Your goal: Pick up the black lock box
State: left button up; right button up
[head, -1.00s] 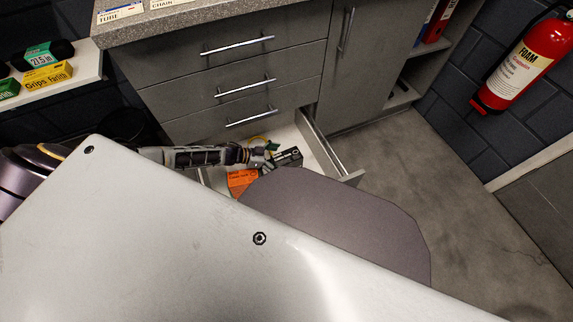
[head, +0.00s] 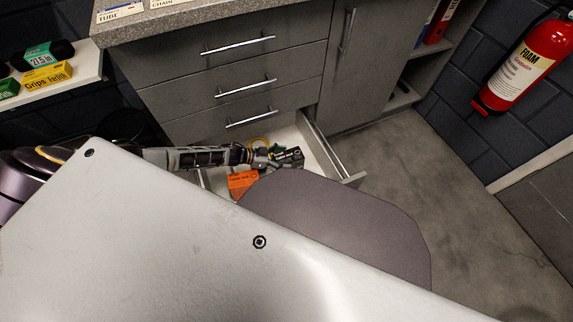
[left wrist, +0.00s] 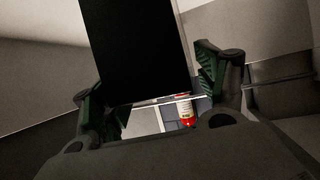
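The black lock box (head: 290,157) lies in the open bottom drawer in the head view. In the left wrist view the black box (left wrist: 138,50) fills the space between the two fingers. My left gripper (head: 267,159) reaches into the drawer from the left, at the box's left end. Its fingers (left wrist: 155,90) are spread on either side of the box. The left finger is very close to the box's edge; a narrow gap shows at the right finger. Contact is not clear. My right gripper is not in view.
The open drawer (head: 335,160) also holds an orange box (head: 241,182) and something yellow (head: 258,141) behind my gripper. My own large grey body parts cover the lower picture. A cabinet with drawers stands behind. A fire extinguisher (head: 527,66) hangs at the right; the floor there is clear.

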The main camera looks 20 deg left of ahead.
pick_arm(q)
grip_shut()
jog(key=shift+r, duration=0.15)
dwell(0.4)
jog(key=shift+r+p, duration=0.55)
jog(key=shift+r, duration=0.15)
notch_tip(320, 180, up, 16)
jog(key=p, duration=0.8)
jog(key=shift+r, duration=0.25)
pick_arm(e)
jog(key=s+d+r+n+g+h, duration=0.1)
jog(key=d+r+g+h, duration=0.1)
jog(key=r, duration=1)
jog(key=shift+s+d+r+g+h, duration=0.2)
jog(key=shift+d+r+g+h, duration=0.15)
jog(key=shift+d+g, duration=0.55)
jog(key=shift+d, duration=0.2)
